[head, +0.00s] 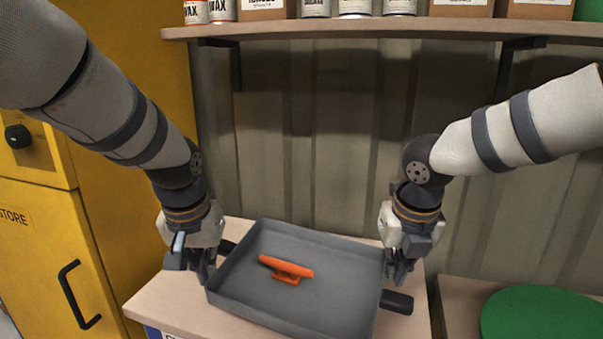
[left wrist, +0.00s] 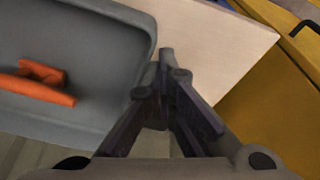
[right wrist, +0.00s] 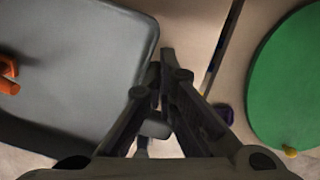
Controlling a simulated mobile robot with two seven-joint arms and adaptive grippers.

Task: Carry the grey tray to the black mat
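The grey tray (head: 262,303) rests on a pale wooden top, with an orange object (head: 287,270) lying in it. Its dark left handle (head: 228,247) is partly hidden by my left gripper; its right handle (head: 397,302) shows plainly. My left gripper (head: 205,278) points down beside the tray's left wall. My right gripper (head: 399,280) points down at the right wall, just above and behind the right handle in the picture. In both wrist views the fingers run close together beside the tray rim, and no clear grip on a handle shows. I see no black mat.
A yellow cabinet (head: 55,240) with a black handle stands at the left. A shelf (head: 380,30) with cans and boxes hangs above, on a ribbed wall. A green disc (head: 540,315) lies on another pale top at the right, across a narrow gap.

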